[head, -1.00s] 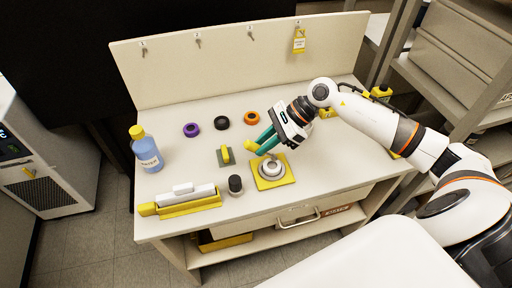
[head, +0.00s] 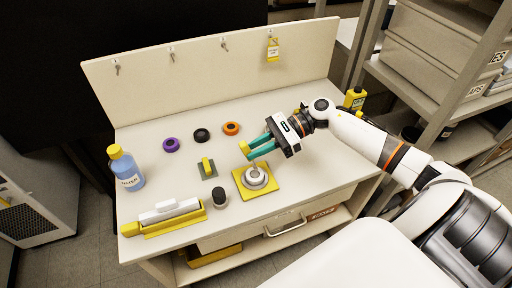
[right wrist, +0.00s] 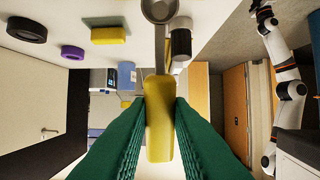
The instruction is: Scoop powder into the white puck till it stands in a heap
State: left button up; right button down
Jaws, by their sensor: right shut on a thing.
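The white puck (head: 256,177) sits on a yellow square mat (head: 267,194) near the bench's front. My right gripper (head: 254,147) is shut on the yellow handle of the scoop (head: 244,148), just above and behind the puck. In the right wrist view the yellow handle (right wrist: 158,120) lies between the green fingers, and the grey metal bowl (right wrist: 160,10) is at the top edge, partly cut off. I cannot tell whether the bowl or puck holds powder. A white arm in the right wrist view looks like my left arm; its gripper (right wrist: 262,8) is too small to read.
A dark-lidded jar (head: 219,197) stands left of the mat. A green block with a yellow grip (head: 208,168) lies behind it. Purple (head: 171,145), black (head: 202,135) and orange (head: 231,128) rings lie further back. A blue bottle (head: 128,170) and a yellow-white tray (head: 172,216) are at left.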

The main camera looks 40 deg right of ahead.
jog(key=h, duration=0.1)
jog(key=a+h, duration=0.1)
jog(key=a+r+h, duration=0.1)
jog(key=shift+w+g, duration=0.3)
jog(key=a+h, duration=0.2)
jog(key=h, duration=0.1)
jog(key=shift+w+g, duration=0.25)
jog(key=shift+g, duration=0.15)
jog(key=shift+w+a+f+g+h, duration=0.1)
jog(key=shift+a+f+g+h, duration=0.2)
jog(key=shift+h, duration=0.5)
jog(key=shift+w+a+r+g+h, duration=0.1)
jog(key=shift+a+h, duration=0.35)
jog(key=shift+h, duration=0.35)
jog(key=shift+w+a+f+g+h, duration=0.1)
jog(key=shift+a+f+g+h, duration=0.2)
jog(key=shift+h, duration=0.5)
jog(key=shift+s+r, duration=0.1)
